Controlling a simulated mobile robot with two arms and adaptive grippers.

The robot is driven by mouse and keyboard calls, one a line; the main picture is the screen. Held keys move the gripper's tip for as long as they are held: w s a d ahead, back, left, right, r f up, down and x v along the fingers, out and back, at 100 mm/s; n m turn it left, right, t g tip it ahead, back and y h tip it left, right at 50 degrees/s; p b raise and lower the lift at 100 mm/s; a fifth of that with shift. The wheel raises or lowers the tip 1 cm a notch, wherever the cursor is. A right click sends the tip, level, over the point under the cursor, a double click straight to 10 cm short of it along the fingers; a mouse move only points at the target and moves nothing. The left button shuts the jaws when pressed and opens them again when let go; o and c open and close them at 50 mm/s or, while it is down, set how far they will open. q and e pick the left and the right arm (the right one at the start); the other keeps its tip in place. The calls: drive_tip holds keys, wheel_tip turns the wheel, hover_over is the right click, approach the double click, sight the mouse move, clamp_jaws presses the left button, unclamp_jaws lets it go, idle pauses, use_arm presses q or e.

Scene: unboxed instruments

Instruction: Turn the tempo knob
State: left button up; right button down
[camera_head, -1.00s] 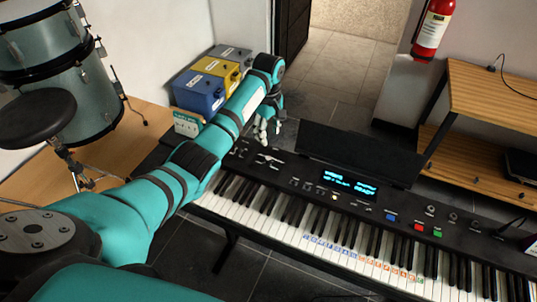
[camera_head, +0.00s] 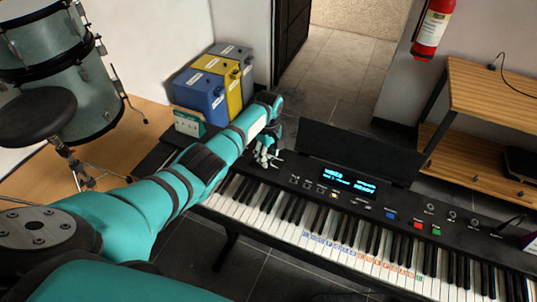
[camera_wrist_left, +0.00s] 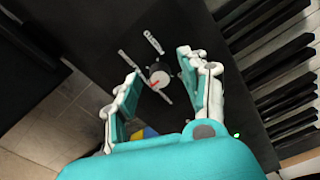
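The tempo knob (camera_wrist_left: 160,78) shows in the left wrist view as a small dark round dial with a pale face and a red pointer line. White marks are printed around it on the black panel of the keyboard (camera_head: 306,170). My left gripper (camera_head: 266,158) is over the left end of that panel. In the left wrist view its two fingers (camera_wrist_left: 159,70) are open, with the knob showing in the gap between them. I cannot tell whether either finger touches it. In the head view the gripper hides the knob. My right gripper is not in view.
The keyboard's lit display (camera_head: 349,182) and coloured buttons lie right of the gripper. A black music stand (camera_head: 360,153) rises behind. Blue (camera_head: 200,97), yellow and grey boxes stand behind my left arm. A drum stool (camera_head: 38,116) is at left.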

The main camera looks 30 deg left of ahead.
use_arm(q)
clamp_jaws()
drive_tip(key=shift+m, duration=0.4)
drive_tip(key=m+p, duration=0.1)
drive_tip(key=m, duration=0.3)
drive_tip(key=shift+m, duration=0.3)
drive_tip(key=m, duration=1.1)
drive_tip(key=shift+m, duration=0.3)
drive_tip(key=m, duration=0.3)
drive_tip(key=shift+m, duration=0.3)
drive_tip(key=shift+r+m, duration=0.1)
drive_tip(key=shift+m, duration=1.5)
drive_tip(key=shift+w, duration=0.1)
